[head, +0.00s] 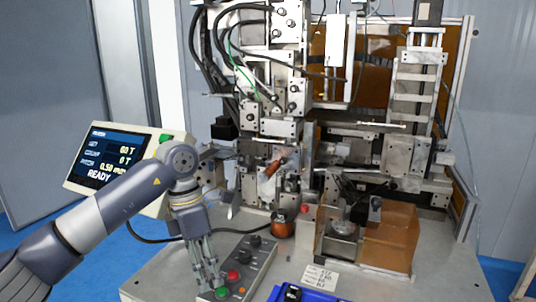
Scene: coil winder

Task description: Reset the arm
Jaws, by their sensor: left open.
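The coil winder (275,130) stands on a grey metal bench. A copper-coloured rod (272,169) tilts out near its middle. A grey control box (262,262) at the front of the bench carries a green button (221,293), a red button (233,277) and dark knobs (255,241). My left gripper (208,282) points down with open, empty fingers at the box's left edge, close to the red and green buttons. I cannot tell whether a fingertip touches the box. My right gripper is out of view.
A cream display unit (162,206) reads READY behind my left arm. A copper spool (281,228), an amber guard (390,240) and a white label card (320,278) are right of the box. A blue bin (330,297) is at the bottom edge. The bench's right front is clear.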

